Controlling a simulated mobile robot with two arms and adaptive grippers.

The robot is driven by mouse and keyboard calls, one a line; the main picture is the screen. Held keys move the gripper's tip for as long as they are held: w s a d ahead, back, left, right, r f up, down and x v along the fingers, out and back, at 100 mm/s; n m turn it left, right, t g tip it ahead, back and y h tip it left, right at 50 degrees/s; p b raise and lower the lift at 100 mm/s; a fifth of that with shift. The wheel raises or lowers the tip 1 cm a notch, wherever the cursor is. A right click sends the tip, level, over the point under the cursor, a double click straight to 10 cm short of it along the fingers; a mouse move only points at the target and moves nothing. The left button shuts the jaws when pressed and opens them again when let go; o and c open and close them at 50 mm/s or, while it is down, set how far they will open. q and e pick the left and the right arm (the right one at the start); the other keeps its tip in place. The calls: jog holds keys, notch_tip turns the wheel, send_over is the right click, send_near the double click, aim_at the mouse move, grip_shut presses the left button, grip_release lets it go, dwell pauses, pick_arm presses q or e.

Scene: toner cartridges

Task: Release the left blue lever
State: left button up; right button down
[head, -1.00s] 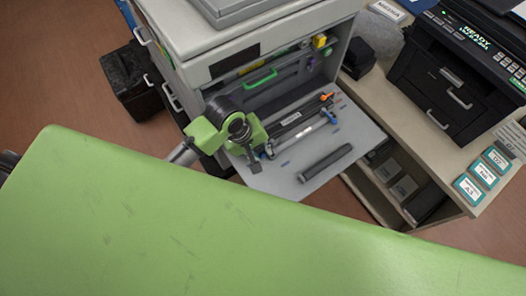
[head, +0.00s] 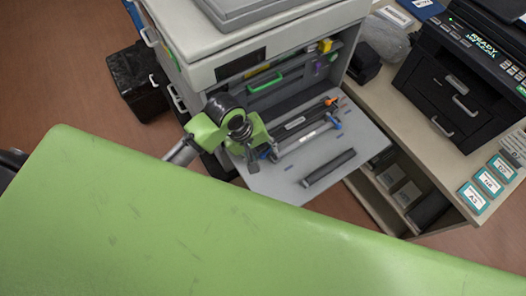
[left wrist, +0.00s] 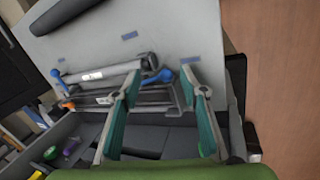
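The left blue lever (head: 272,154) is at the left end of a grey cartridge bar (head: 304,136) on the printer's lowered door. My left gripper (head: 251,160) is right beside it, coming in from the left. In the left wrist view the two teal-padded fingers (left wrist: 163,75) are apart. The blue lever (left wrist: 160,76) shows between their tips, with no visible grip on it. A second blue lever (head: 335,122) is at the bar's other end. My right gripper is not in view.
A dark loose roller (head: 329,167) lies on the lowered door (head: 362,140). The open printer bay has a green handle (head: 266,83). A black printer (head: 459,80) stands at right. The green surface (head: 180,230) fills the foreground.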

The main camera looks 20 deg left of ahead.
pick_arm(q)
jog(key=v, duration=1)
jog(key=shift+a+r, duration=0.25)
jog(key=shift+r, duration=0.1)
